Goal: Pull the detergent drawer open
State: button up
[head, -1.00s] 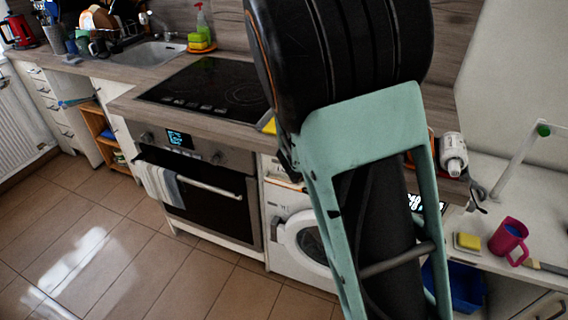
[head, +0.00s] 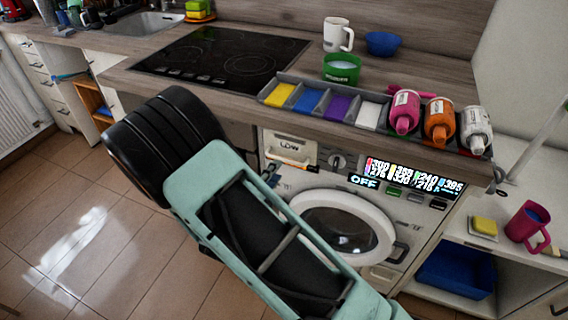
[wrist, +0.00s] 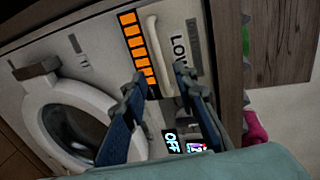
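The detergent drawer (head: 291,149) is a white panel marked "LOW" at the upper left of the washer front. It looks closed and flush. In the wrist view its pale bar handle (wrist: 156,48) stands beside a row of orange marks. My gripper (wrist: 158,83) is open, with its two dark blue fingers apart. The fingertips lie on either side of the handle's near end in the picture; I cannot tell how deep they reach, and no grip shows. In the head view my arm hides most of the gripper.
The washer's round door (head: 343,222) is below the drawer, and the lit display (head: 405,175) is to its right. Above, a compartment tray (head: 323,103) and several bottles (head: 439,122) sit along the countertop edge. Open floor (head: 120,240) lies at left.

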jog(key=x, duration=0.6)
jog(key=shift+w, duration=0.25)
jog(key=shift+d, duration=0.1)
jog(key=shift+c, duration=0.2)
grip_shut()
